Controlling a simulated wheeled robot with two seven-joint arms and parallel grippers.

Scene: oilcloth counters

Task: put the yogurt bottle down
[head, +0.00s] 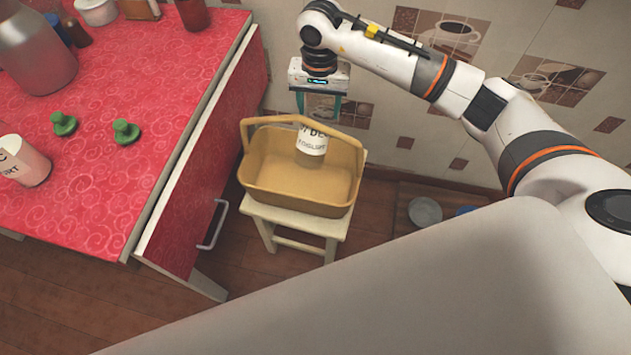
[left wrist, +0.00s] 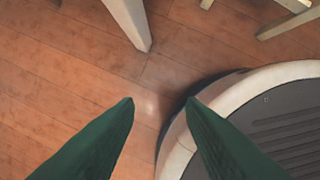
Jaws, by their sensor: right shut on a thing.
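The yogurt bottle (head: 311,146), pale with a white printed label, is upright in the head view, over or inside the tan basket (head: 257,187). I cannot tell whether its bottom touches the basket floor. My right gripper (head: 318,112) is above the basket, pointing down, shut on the bottle's upper part. The basket stands on a small white stool (head: 289,219) beside the red counter. My left gripper (left wrist: 160,103) shows only in the left wrist view, its green fingers apart with nothing between them, above the wooden floor.
The red counter (head: 95,201) at left holds two green knobbed objects (head: 126,132), a white yogurt container (head: 22,161) and a large clear jar (head: 38,50). A drawer front with a handle (head: 213,225) faces the stool. Bowls (head: 425,212) lie on the floor at right.

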